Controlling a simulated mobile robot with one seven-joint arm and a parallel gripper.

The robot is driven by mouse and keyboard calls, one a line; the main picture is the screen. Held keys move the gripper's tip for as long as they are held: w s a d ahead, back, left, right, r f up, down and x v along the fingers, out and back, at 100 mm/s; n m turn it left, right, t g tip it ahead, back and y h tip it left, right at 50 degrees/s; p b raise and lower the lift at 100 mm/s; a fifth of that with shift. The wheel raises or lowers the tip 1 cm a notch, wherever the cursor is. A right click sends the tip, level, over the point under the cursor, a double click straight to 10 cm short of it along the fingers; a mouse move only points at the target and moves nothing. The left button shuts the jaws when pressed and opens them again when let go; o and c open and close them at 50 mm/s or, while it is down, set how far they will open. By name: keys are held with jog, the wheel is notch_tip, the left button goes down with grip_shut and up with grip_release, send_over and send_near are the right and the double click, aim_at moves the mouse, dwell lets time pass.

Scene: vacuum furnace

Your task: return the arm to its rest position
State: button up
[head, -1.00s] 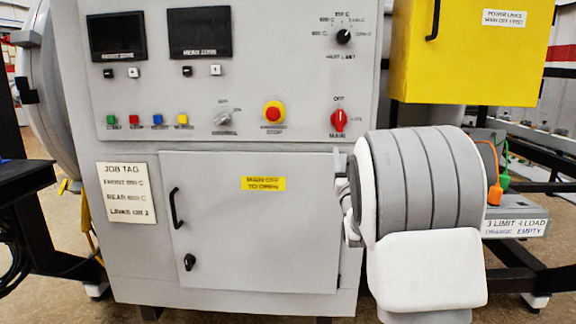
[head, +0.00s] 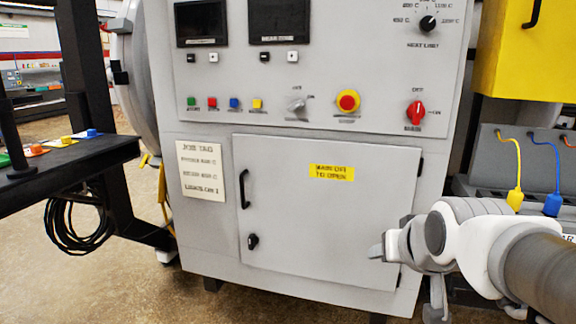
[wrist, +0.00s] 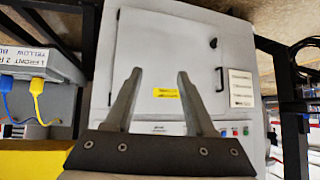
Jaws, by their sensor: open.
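My gripper (head: 388,250) is in front of the lower right of the furnace's grey cabinet in the head view, with my arm coming in from the right edge. In the wrist view my gripper (wrist: 155,85) shows two fingers spread apart with nothing between them. Beyond them is the cabinet door (wrist: 160,60) with its yellow label. The same closed door (head: 325,215) in the head view has a black handle and a latch. My fingertips look apart from the door, though the exact distance is hard to tell.
A yellow box (head: 520,50) hangs at the upper right. Below it, yellow and blue plugs (head: 515,200) sit on a grey unit close to my arm. The control panel (head: 320,65) is above the door.

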jog(key=s+a+f+n+g+p, duration=0.1)
jog(key=s+a+f+g, duration=0.1)
jog(key=s, duration=0.5)
jog(key=s+a+f+g, duration=0.1)
jog(key=s+f+g, duration=0.1)
jog(key=s, duration=0.5)
notch_tip(320, 180, up, 24)
jog(key=p, duration=2.3)
jog(key=shift+w+f+y, duration=0.25)
jog(key=shift+y, duration=0.05)
jog(key=shift+f, duration=0.1)
